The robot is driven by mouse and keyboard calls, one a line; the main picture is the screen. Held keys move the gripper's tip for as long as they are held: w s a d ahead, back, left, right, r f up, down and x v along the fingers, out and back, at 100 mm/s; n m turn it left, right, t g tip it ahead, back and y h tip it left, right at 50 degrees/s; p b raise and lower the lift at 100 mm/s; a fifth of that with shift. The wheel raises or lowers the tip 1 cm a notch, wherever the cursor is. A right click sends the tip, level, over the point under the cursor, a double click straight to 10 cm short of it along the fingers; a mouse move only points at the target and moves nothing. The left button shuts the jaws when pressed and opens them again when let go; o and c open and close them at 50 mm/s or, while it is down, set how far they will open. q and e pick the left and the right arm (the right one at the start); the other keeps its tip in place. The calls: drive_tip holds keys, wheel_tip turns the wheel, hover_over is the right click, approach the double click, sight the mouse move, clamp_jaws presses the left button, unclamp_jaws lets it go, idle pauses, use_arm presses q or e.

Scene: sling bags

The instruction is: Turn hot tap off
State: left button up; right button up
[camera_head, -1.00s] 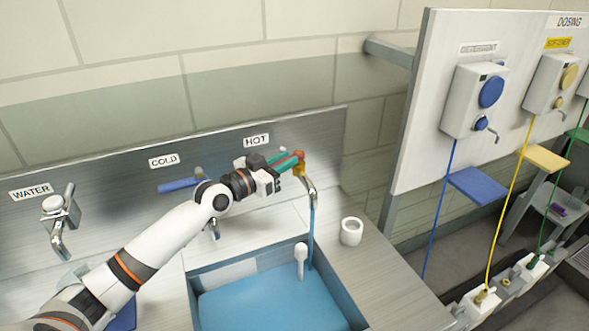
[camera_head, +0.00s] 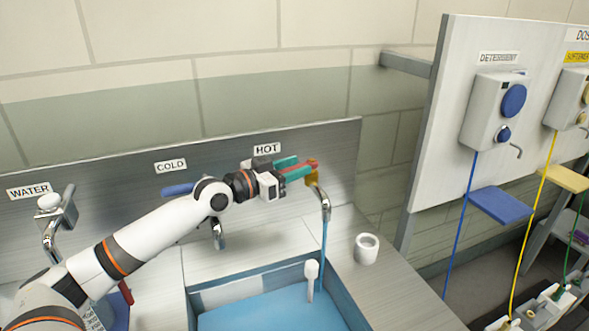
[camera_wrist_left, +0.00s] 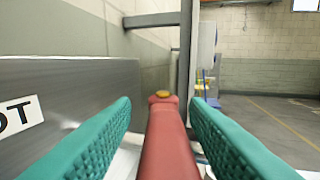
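The hot tap (camera_head: 323,203) stands under the HOT label (camera_head: 267,149), and a blue stream of water (camera_head: 324,245) runs from its spout into the sink. Its red lever (camera_head: 297,172) points left, toward my left gripper (camera_head: 300,169). In the left wrist view the red lever (camera_wrist_left: 168,140) lies between the two green fingers of my left gripper (camera_wrist_left: 163,105), with a gap on each side, so the gripper is open around it. The cold tap (camera_head: 217,235), with a blue lever (camera_head: 178,189), is partly hidden by my left arm. My right gripper is not in view.
The sink (camera_head: 345,300) holds blue water and an upright white pipe (camera_head: 312,275). A white cup (camera_head: 367,248) stands on the counter to the right. The dosing panel (camera_head: 440,150) is further right. A water tap (camera_head: 52,220) is at left.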

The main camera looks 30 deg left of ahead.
sight(293, 167)
use_arm(q)
drive_tip(key=shift+d+r, duration=0.1)
drive_tip(key=shift+r, duration=0.1)
wheel_tip(293, 167, up, 10)
drive_tip(key=shift+f, duration=0.2)
idle(0.3)
